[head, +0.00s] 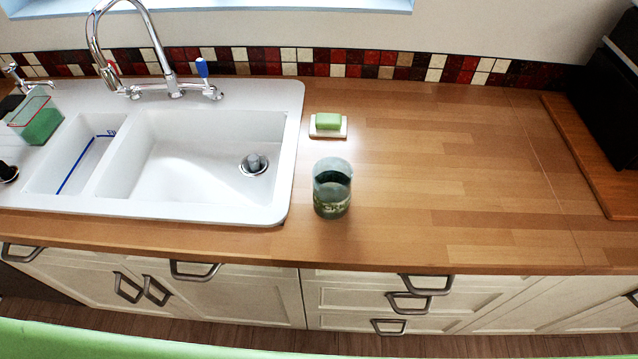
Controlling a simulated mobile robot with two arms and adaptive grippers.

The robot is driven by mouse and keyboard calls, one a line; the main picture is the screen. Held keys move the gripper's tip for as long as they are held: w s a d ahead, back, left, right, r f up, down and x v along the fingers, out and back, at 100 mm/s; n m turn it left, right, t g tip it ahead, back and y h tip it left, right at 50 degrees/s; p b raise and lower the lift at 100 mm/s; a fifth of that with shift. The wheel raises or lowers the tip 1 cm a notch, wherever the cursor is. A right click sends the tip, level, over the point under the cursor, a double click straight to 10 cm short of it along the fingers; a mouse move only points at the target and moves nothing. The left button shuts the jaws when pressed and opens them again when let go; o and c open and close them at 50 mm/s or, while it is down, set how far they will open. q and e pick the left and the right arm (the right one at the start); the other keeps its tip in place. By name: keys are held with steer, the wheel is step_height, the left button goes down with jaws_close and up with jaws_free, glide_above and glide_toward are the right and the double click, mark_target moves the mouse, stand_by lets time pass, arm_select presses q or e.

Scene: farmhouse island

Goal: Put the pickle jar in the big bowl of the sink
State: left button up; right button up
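The pickle jar (332,190) is a greenish glass jar with a pale label. It stands upright on the wooden countertop, just right of the sink. The white sink (278,190) has a big bowl (180,165) on the right, which is empty apart from a grey drain plug (253,164). A narrower small bowl (75,165) is on its left, with a blue-edged item inside it. Neither of my grippers shows in the head view.
A green soap bar on a pale dish (328,132) sits behind the jar. A faucet (165,75) arches at the sink's back. A green container (36,120) stands at the far left. A wooden board (595,150) and black appliance (605,105) are at right. The middle counter is clear.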

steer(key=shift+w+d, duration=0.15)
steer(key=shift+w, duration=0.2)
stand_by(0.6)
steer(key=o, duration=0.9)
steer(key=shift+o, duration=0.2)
